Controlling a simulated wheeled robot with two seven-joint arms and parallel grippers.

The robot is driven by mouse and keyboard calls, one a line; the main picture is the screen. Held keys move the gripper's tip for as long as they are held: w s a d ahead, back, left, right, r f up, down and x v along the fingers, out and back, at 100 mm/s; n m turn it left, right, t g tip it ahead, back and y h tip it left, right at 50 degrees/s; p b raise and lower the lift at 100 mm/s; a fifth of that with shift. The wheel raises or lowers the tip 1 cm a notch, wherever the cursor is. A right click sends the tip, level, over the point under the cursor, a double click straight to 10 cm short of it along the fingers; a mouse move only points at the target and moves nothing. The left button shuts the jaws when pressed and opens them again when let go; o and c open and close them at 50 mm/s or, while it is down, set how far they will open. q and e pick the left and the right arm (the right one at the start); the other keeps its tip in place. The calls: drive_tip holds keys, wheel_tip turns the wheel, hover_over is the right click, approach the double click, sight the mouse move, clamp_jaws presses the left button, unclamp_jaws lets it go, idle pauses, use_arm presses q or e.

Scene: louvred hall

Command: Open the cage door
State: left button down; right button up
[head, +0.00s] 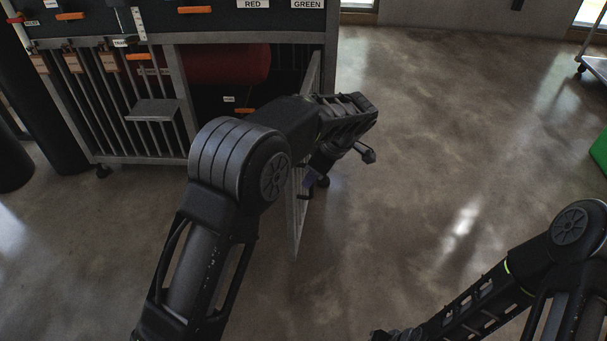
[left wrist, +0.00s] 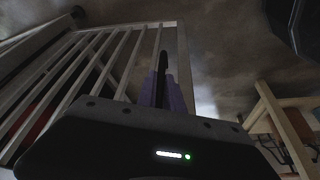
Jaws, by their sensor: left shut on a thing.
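The cage (head: 185,100) is a grey barred cabinet at the upper left of the head view. Its door (head: 298,215) stands swung out from the right side of the front and shows nearly edge-on. The left wrist view shows its pale bars and frame (left wrist: 182,60) close up. My left gripper (head: 309,181) reaches over to the door's outer part, its purple fingers (left wrist: 165,88) shut on the dark door handle (left wrist: 161,64). My left arm hides part of the door and cage opening. My right forearm shows at lower right; its fingers are outside the picture.
Inside the open cage lie a red cylinder (head: 228,64) and an orange-tagged item (head: 243,110). A small grey shelf (head: 153,109) juts from the barred front. Open floor (head: 440,130) lies right of the door. A cart (head: 596,66) and green object (head: 600,150) stand at far right.

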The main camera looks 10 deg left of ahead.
use_arm(q)
drive_tip(key=c, duration=1.5)
unclamp_jaws()
drive_tip(key=p+v, duration=0.2)
drive_tip(key=v, duration=0.5)
drive_tip(key=shift+d+r+p, duration=0.15)
drive_tip(key=shift+r+p, duration=0.2)
